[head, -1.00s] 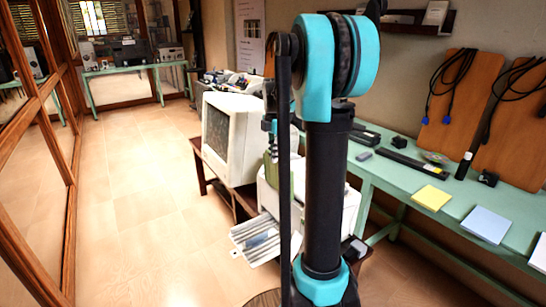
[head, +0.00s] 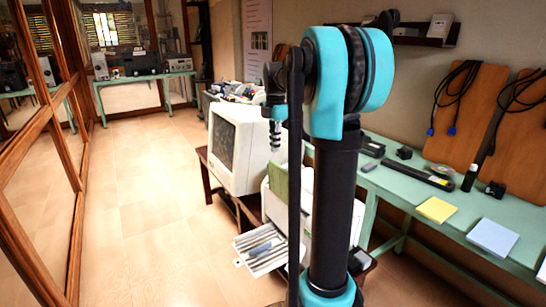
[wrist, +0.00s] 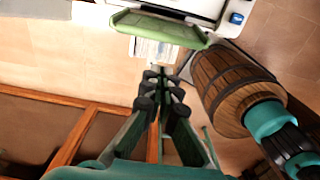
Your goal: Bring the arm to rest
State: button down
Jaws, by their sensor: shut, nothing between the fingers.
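My gripper (head: 275,148) hangs pointing down beside my arm in the head view, partly hidden by a dark link of my arm. It is over the area of the monitor and the printer. In the wrist view my gripper (wrist: 160,75) has its dark finger pads together, with nothing between them. The green panel (wrist: 158,28) of the printer lies beyond the fingertips in that view. I cannot tell the exact gap between them.
A white monitor (head: 227,145) and a white printer (head: 270,208) stand left of my arm. A green bench (head: 400,190) with pads and tools runs along the right. A wooden barrel (wrist: 228,82) shows in the wrist view. Open floor (head: 150,220) lies left, beside glass-panelled framing.

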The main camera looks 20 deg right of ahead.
jog(key=s+a+f+m+t, duration=0.2)
jog(key=s+f+m, duration=0.8)
jog(key=s+f, duration=0.2)
jog(key=s+a+f+m+t, duration=0.2)
jog(key=s+a+f+m, duration=0.1)
jog(key=s+f+m, duration=0.8)
jog(key=s, duration=0.3)
jog(key=shift+s+a+f+m, duration=0.15)
jog(key=shift+s+f+m, duration=0.15)
jog(key=shift+s+f, duration=0.05)
